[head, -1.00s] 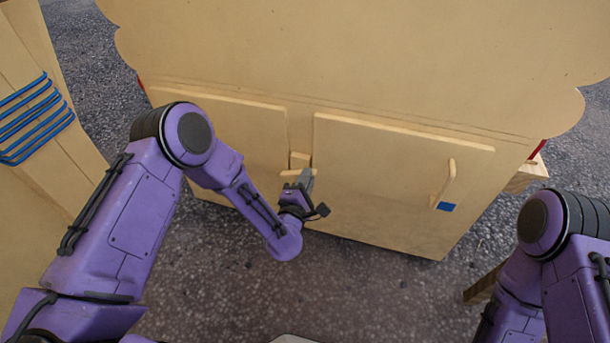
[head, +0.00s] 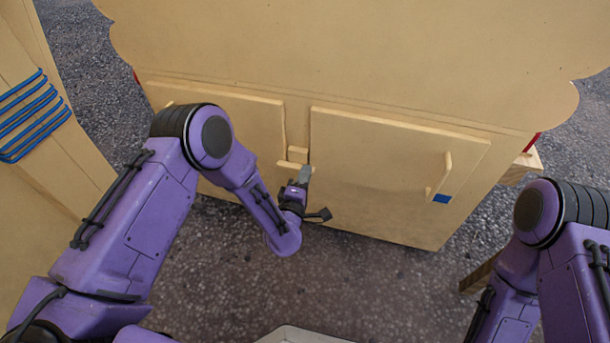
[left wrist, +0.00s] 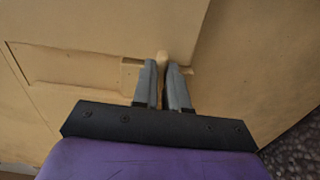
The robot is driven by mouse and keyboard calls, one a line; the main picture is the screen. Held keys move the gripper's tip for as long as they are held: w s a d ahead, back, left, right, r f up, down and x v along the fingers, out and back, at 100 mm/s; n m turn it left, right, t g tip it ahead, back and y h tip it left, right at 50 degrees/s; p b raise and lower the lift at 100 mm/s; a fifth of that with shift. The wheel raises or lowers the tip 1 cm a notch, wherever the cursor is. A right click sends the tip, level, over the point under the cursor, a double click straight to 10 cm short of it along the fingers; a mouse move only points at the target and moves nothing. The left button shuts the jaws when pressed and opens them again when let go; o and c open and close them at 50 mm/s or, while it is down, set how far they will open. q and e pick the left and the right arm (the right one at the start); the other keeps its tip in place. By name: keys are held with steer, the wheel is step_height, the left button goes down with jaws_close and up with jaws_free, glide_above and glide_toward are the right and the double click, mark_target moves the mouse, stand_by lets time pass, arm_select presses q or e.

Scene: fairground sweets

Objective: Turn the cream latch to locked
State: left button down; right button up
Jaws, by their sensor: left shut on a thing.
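The cream latch (head: 286,166) is a small pale bar at the gap between two cabinet doors, lying roughly level in the head view. My left gripper (head: 304,172) is at its right end, with grey fingers shut on it. In the left wrist view the latch's pale end (left wrist: 163,57) shows between the fingertips (left wrist: 161,70). The fingers hide part of the latch. A small cream block (head: 298,154) sits just above the bar, and a block also shows left of the fingers in the left wrist view (left wrist: 130,75). My right gripper is out of view.
The right cabinet door (head: 385,165) has a pale upright handle (head: 446,172) and a blue square (head: 442,199) below it. The left door (head: 240,125) is partly behind my left arm. Blue rods (head: 35,120) are on a wooden panel at far left. Grey ground lies below.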

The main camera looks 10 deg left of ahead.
arm_select(q)
steer(key=shift+s+f, duration=0.1)
steer(key=shift+f, duration=0.05)
steer(key=c, duration=1.2)
jaws_free()
steer(key=shift+o, duration=0.2)
steer(key=s+p, duration=0.2)
steer(key=s, duration=0.8)
steer(key=shift+s+a+p, duration=0.2)
steer(key=shift+s+p, duration=0.05)
steer(key=shift+p, duration=0.15)
